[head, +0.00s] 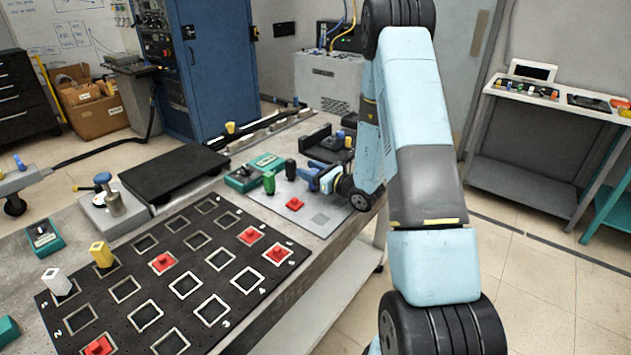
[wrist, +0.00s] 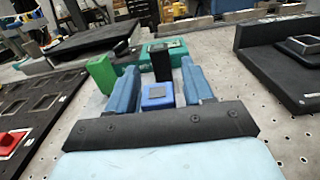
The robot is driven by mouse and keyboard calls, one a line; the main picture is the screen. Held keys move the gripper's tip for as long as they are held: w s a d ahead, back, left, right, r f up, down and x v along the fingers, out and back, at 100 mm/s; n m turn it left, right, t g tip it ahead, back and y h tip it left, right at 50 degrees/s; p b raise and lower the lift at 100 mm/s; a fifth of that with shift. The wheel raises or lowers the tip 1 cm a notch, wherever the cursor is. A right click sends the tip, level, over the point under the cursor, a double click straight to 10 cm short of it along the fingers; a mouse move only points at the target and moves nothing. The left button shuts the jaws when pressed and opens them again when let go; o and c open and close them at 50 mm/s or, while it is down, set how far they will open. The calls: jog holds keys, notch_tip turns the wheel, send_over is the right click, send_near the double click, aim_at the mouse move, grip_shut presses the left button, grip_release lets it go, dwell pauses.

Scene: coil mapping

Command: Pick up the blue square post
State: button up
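The blue square post (wrist: 158,97) stands upright in the wrist view, with a dark square on its top. My gripper (wrist: 160,88) is open, with one light blue finger on each side of the post. Narrow gaps show between the post and both fingers, so it does not look gripped. In the head view my gripper (head: 318,179) is low over the grey plate (head: 322,219). There I cannot tell the blue post apart from my blue fingers.
A green post (head: 269,183) and a black post (head: 291,169) stand close to my gripper. A red piece (head: 295,204) lies on the plate. The black grid board (head: 150,243) holds red pieces, with a yellow post (head: 101,255) and a white post (head: 56,282) at its left.

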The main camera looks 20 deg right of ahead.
jog(key=c, duration=0.9)
